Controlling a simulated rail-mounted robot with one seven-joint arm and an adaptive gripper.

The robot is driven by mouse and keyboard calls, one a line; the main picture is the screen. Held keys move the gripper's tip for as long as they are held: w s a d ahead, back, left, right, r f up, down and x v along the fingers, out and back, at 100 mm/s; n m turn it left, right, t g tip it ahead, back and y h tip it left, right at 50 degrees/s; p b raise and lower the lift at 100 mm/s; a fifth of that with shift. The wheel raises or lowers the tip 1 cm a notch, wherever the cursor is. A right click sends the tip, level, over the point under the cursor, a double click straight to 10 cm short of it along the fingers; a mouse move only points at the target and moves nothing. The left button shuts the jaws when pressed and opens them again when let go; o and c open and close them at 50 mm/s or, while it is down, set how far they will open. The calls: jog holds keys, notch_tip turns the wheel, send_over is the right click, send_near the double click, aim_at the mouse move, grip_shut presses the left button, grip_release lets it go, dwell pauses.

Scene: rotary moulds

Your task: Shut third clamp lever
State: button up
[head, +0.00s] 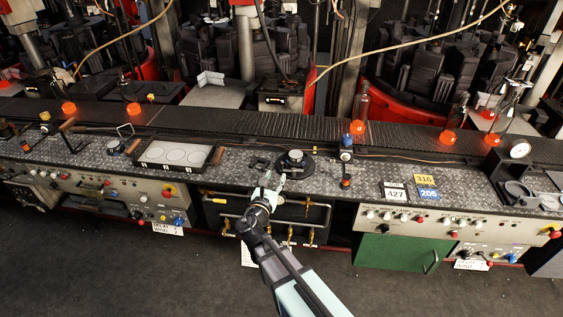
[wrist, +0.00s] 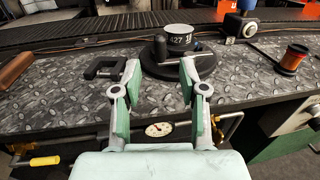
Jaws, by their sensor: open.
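My gripper (wrist: 160,76) is open and empty, its two fingers spread just in front of a round black fixture (wrist: 152,68) on the bench. It also shows in the head view (head: 272,183). The fixture carries a numbered light-topped cylinder (wrist: 178,38), with a short dark upright lever-like part (wrist: 161,47) at its left and a dark bar at its right. A black C-shaped clamp (wrist: 104,68) lies left of my left finger, apart from it. I cannot tell which part is the third clamp lever. The fixture's front is partly behind the fingers.
A tray with pale round discs (head: 178,153) lies left on the patterned metal bench. An orange spool (wrist: 294,58) stands right of the fixture. A gauge (wrist: 158,129) and yellow-handled valve pipes sit below the bench edge. Number plates (head: 424,178) lie farther right.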

aim_at(281, 166)
jog(key=p+x, duration=0.2)
jog(key=x, duration=0.5)
jog(key=shift+w+d, duration=0.1)
jog(key=shift+w, duration=0.3)
grip_shut()
